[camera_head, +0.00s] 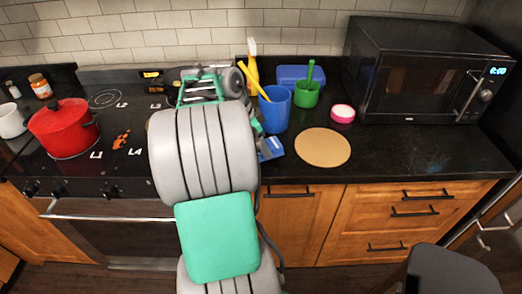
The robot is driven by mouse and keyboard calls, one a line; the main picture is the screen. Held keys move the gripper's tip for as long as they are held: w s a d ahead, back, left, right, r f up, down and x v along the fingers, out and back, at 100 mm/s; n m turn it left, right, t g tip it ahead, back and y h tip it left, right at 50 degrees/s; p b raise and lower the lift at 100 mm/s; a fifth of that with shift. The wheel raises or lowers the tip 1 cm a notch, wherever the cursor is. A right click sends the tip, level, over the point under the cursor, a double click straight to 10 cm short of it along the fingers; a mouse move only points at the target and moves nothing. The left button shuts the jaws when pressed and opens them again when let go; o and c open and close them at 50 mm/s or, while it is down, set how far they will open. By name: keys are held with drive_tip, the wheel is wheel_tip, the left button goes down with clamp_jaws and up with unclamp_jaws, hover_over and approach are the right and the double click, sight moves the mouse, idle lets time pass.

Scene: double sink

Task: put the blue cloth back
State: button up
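No thing in the camera_head view is clearly a blue cloth. A small flat blue and white item (270,148) lies on the black counter just right of my arm. I cannot tell whether it is the cloth, and its left part is hidden. My grey and green arm fills the middle of the view and reaches over the counter edge, between the stove and the blue cup. The fingers of my gripper are hidden behind the arm, so I cannot tell whether they are open or what they hold.
A blue cup (275,108), green cup (306,94), yellow bottle (252,75) and blue box (292,73) stand right of my arm. A round brown board (323,147), pink-rimmed tub (342,114) and microwave (425,75) are farther right. A red pot (63,130) sits on the stove.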

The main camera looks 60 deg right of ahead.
wheel_tip(320, 180, down, 3)
drive_tip(key=shift+d+f, duration=0.1)
drive_tip(key=shift+f, duration=0.1)
drive_tip(key=o, duration=1.2)
drive_tip(key=shift+w+r, duration=0.1)
